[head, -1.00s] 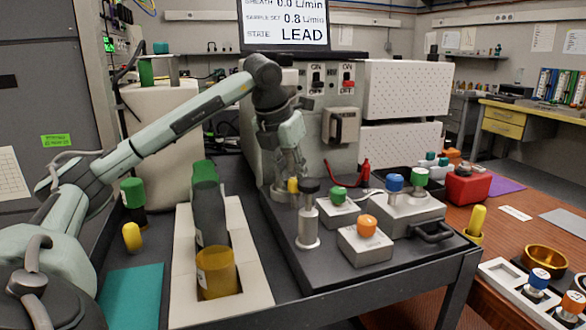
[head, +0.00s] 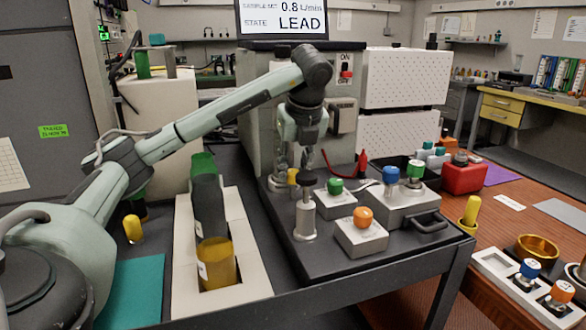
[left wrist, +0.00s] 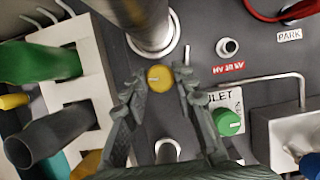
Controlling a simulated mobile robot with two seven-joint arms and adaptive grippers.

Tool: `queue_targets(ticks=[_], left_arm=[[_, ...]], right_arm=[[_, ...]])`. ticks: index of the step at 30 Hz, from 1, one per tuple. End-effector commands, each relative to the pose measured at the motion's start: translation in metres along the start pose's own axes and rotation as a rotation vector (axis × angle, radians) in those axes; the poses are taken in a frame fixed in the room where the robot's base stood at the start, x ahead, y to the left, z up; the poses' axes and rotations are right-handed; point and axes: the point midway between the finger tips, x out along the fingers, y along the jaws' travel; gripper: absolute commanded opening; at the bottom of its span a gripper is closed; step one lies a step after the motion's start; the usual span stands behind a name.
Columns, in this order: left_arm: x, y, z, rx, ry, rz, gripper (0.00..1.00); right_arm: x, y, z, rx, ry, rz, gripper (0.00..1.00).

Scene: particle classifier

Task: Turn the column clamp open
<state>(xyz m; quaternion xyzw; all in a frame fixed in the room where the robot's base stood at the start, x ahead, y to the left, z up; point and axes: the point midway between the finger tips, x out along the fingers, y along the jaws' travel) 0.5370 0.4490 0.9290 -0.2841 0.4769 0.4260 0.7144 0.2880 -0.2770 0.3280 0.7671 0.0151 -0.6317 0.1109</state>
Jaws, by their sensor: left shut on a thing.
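A yellow round knob (left wrist: 159,78), which looks like the column clamp, stands beside the foot of the metal column (left wrist: 150,25) in the left wrist view. It also shows small in the head view (head: 292,176), partly behind my gripper. My left gripper (left wrist: 160,88) comes down over it with one finger on each side, shut on the knob. In the head view the left gripper (head: 296,170) is low over the dark deck (head: 285,245), close to the column. The knob's lower part is hidden. My right gripper is in neither view.
A block with a green knob (head: 334,186), a block with an orange knob (head: 362,216) and a black-capped metal post (head: 306,212) stand close by. A cream rack (head: 256,262) with bottles is at left. A red cable (head: 345,172) lies behind.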

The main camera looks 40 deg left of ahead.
Motion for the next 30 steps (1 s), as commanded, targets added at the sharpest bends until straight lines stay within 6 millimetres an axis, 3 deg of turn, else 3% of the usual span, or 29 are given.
queue_targets(ticks=[12,28,29,30], left_arm=[[-0.0013,-0.0015,0.0011,-0.161,-0.001,0.062,0.00],[-0.0007,-0.0012,0.0009,-0.179,0.000,0.070,0.00],[-0.0007,-0.0012,0.0009,-0.179,0.000,0.070,0.31],[-0.0006,-0.0012,0.0009,-0.179,0.000,0.070,0.35]], right_arm=[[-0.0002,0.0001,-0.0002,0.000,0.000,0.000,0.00],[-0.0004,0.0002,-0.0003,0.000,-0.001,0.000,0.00],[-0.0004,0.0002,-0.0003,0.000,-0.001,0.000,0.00],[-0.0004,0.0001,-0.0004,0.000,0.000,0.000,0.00]])
